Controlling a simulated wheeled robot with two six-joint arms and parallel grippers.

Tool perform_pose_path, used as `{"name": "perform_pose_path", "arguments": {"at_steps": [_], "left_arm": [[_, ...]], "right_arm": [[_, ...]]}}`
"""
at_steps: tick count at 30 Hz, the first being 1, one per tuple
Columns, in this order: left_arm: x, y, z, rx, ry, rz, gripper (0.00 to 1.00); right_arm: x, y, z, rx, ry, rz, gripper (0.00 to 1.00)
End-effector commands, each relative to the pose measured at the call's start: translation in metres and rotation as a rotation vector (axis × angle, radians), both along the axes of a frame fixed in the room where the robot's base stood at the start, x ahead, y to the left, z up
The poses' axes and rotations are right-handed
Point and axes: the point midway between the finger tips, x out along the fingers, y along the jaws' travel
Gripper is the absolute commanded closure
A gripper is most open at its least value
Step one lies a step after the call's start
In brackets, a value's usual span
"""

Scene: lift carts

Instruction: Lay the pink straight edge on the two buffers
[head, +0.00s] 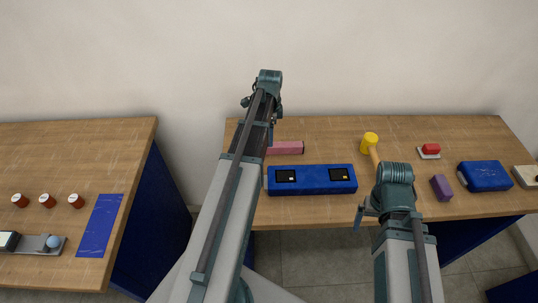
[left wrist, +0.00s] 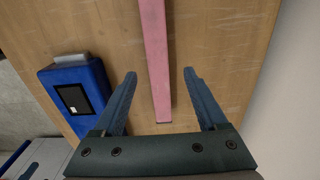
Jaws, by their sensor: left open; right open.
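The pink straight edge (head: 286,148) lies on the right-hand table behind a long blue block; my left arm hides its left part. In the left wrist view the straight edge (left wrist: 157,55) runs between the fingers of my open left gripper (left wrist: 160,73), its near end lying between them. The gripper appears above it, not closed on it. The blue block (head: 312,188) has two dark square patches on top; one end of it shows in the left wrist view (left wrist: 92,70). I cannot tell which things are the buffers. My right gripper (head: 366,213) is open and empty at the table's front edge.
A yellow mallet (head: 370,142), a red-topped block (head: 430,150), a purple block (head: 441,187) and a blue case (head: 485,176) stand to the right. The left table (head: 60,150) holds three red cylinders (head: 47,201) and a blue sheet (head: 100,225). A gap separates the tables.

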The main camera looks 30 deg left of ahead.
Motion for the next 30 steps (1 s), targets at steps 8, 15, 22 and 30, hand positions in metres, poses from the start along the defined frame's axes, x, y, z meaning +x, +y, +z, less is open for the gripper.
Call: {"name": "perform_pose_path", "arguments": {"at_steps": [8, 15, 22, 30], "left_arm": [[0.0, 0.0, -0.009, 0.0, 0.0, 0.0, 0.25], [-0.003, 0.001, -0.028, 0.0, 0.0, 0.0, 0.25], [-0.004, 0.002, -0.057, 0.0, 0.0, 0.0, 0.25], [-0.004, 0.002, -0.06, 0.0, 0.0, 0.0, 0.25]], "right_arm": [[0.0, 0.0, -0.009, 0.0, 0.0, 0.0, 0.05], [0.0, 0.0, -0.028, 0.0, 0.0, 0.0, 0.05], [0.0, 0.0, -0.057, 0.0, 0.0, 0.0, 0.05], [0.0, 0.0, -0.06, 0.0, 0.0, 0.0, 0.05]]}}
